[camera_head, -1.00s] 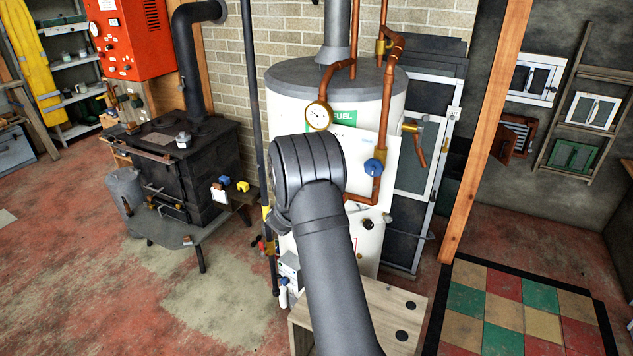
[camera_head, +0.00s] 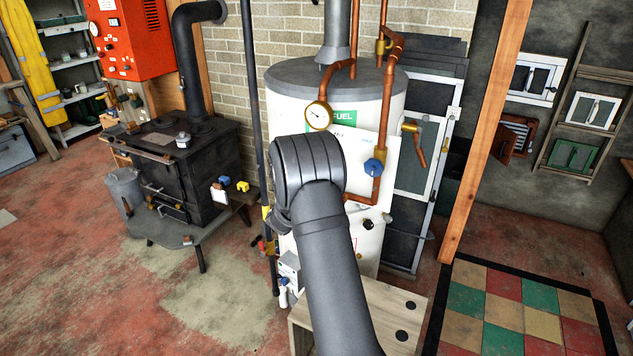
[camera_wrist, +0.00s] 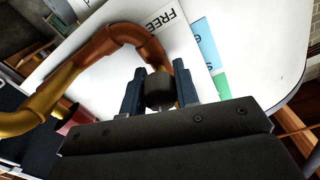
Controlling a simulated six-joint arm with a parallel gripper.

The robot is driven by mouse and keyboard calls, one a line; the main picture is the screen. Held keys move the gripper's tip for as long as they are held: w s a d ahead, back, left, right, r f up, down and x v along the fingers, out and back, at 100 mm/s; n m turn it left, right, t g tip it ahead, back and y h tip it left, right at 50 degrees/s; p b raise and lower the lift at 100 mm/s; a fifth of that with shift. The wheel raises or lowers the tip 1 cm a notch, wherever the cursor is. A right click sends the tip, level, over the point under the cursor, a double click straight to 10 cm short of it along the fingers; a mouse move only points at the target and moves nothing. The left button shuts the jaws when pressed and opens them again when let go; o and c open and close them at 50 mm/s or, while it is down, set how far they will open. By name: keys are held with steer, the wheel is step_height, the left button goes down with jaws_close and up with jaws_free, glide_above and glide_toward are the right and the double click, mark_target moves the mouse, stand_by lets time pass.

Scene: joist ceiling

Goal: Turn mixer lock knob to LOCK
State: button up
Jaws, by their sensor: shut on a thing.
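In the wrist view, my gripper (camera_wrist: 159,82) is shut on a dark round knob (camera_wrist: 158,93), with one blue-grey finger on each side of it. I take this to be the mixer lock knob. The printed word FREE (camera_wrist: 162,35) shows, rotated, on the white panel beyond the knob and a copper pipe. No LOCK word can be read. In the head view, my arm covers the gripper and the knob in front of the white tank (camera_head: 375,240).
A copper pipe (camera_wrist: 95,48) bends close around the knob, with a brass part (camera_wrist: 45,100) at left. In the head view the tank carries a gauge (camera_head: 318,115) and a blue valve handle (camera_head: 374,166). A wooden box (camera_head: 385,312) stands below; a black stove (camera_head: 185,160) stands left.

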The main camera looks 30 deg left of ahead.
stand_by(0.3)
steer(key=o, duration=1)
steer(key=shift+c, duration=0.2)
steer(key=s, duration=1.7)
steer(key=shift+s, duration=0.25)
